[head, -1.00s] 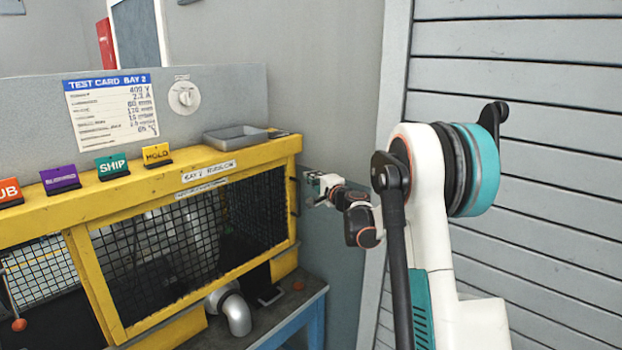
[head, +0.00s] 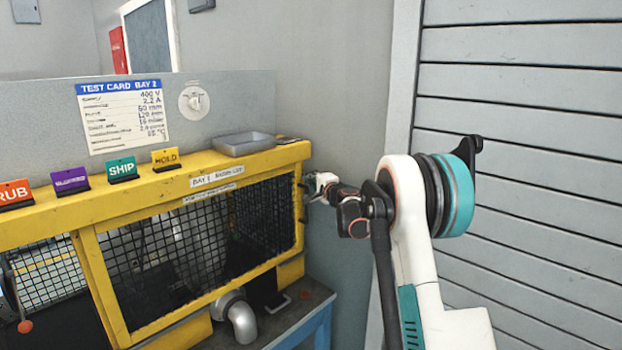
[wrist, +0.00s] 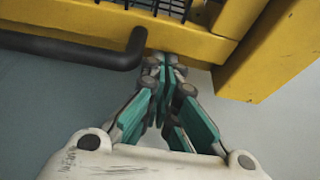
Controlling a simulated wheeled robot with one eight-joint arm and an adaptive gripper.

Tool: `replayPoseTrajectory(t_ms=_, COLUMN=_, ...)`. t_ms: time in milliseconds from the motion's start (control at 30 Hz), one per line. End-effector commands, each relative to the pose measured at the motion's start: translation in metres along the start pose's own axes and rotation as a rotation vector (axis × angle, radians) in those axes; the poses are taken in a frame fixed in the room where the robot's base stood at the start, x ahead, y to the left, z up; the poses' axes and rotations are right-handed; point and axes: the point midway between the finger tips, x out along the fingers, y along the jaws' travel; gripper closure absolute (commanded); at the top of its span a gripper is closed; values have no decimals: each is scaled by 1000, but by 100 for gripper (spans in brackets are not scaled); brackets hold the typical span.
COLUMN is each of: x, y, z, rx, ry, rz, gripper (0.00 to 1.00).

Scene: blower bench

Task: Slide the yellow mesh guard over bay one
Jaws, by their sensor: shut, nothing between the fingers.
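The yellow-framed mesh guard (head: 99,262) shows in the head view on the bench front under a strip that reads BAY 1. Dark mesh panels fill its front and right end. A dark bar handle (head: 301,203) stands at the right end of the yellow structure. In the wrist view the handle (wrist: 75,49) runs in from the left and bends to the yellow frame (wrist: 185,38). My gripper (head: 311,188) is beside this end. In the wrist view my gripper (wrist: 165,68) is shut and empty, its tips just right of the handle's bend; contact cannot be told.
A grey tray (head: 244,144) and several coloured signs, including SHIP (head: 122,168), stand on the yellow top. A silver elbow duct (head: 240,318) sits below the mesh. A grey slatted wall (head: 540,120) is at the right. Bare floor (wrist: 35,110) shows below the handle.

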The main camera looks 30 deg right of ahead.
Motion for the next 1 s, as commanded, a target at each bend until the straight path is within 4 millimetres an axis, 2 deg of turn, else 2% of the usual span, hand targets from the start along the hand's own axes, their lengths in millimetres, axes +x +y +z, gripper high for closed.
replayPoseTrajectory(t_ms=167, x=-5, y=0, z=17, rx=0, ry=-3, rz=0, gripper=100)
replayPoseTrajectory(t_ms=367, x=-21, y=0, z=64, rx=0, ry=-7, rz=0, gripper=100)
replayPoseTrajectory(t_ms=1000, x=-97, y=0, z=279, rx=0, ry=-9, rz=0, gripper=100)
